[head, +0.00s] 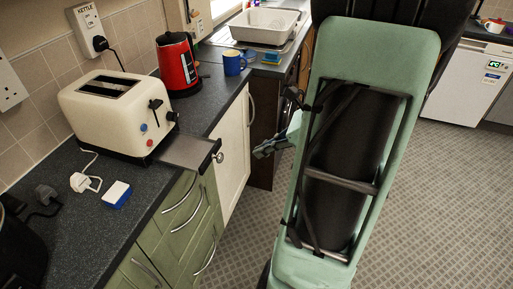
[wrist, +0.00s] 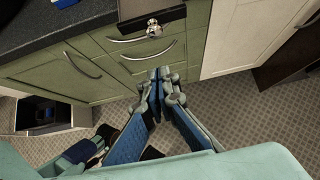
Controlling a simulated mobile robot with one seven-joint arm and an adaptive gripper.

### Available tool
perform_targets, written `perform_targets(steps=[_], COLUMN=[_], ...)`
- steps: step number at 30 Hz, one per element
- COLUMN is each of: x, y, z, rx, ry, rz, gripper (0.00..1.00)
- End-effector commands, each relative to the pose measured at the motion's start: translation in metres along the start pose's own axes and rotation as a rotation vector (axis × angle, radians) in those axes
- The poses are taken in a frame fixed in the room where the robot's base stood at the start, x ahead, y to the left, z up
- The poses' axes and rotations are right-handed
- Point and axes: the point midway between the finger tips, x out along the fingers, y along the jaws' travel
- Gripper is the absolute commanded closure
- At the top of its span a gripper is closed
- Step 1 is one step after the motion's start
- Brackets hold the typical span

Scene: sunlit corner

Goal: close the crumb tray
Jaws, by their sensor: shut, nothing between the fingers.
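The cream toaster (head: 118,112) stands on the dark worktop at the left. Its grey crumb tray (head: 183,151) is pulled out and sticks past the worktop's front edge, with a round metal knob (head: 219,157) on its dark front. In the wrist view the knob (wrist: 154,30) and the tray front (wrist: 134,24) show at the top, above the drawers. My gripper (head: 258,153) is shut and empty, to the right of the knob and apart from it. In the wrist view my gripper (wrist: 160,76) points toward the green drawer fronts, below the knob in the picture.
A red kettle (head: 178,64) and a blue mug (head: 234,63) stand behind the toaster. A blue and white sponge (head: 117,194) lies in front of it. Green drawers (head: 183,211) with bar handles are under the worktop. The patterned floor (head: 440,200) is clear at the right.

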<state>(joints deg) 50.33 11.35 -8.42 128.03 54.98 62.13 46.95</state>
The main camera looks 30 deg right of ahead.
Motion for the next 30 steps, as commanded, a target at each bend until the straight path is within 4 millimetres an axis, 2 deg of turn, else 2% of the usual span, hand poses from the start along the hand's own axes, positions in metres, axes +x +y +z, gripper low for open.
perform_targets(steps=[1,6,11,13,18,30], x=[0.012,0.050,0.081,0.087,0.100,0.103], y=[0.002,0.002,0.002,0.001,0.001,0.000], z=[-0.001,-0.002,0.001,0.012,0.024,0.028], rx=[-0.001,0.000,-0.002,-0.004,-0.003,-0.001], ry=[0.000,0.001,0.001,0.001,0.002,0.002], rz=[0.006,0.007,0.006,0.004,0.003,0.001], gripper=[1.00,1.00,1.00,1.00,1.00,1.00])
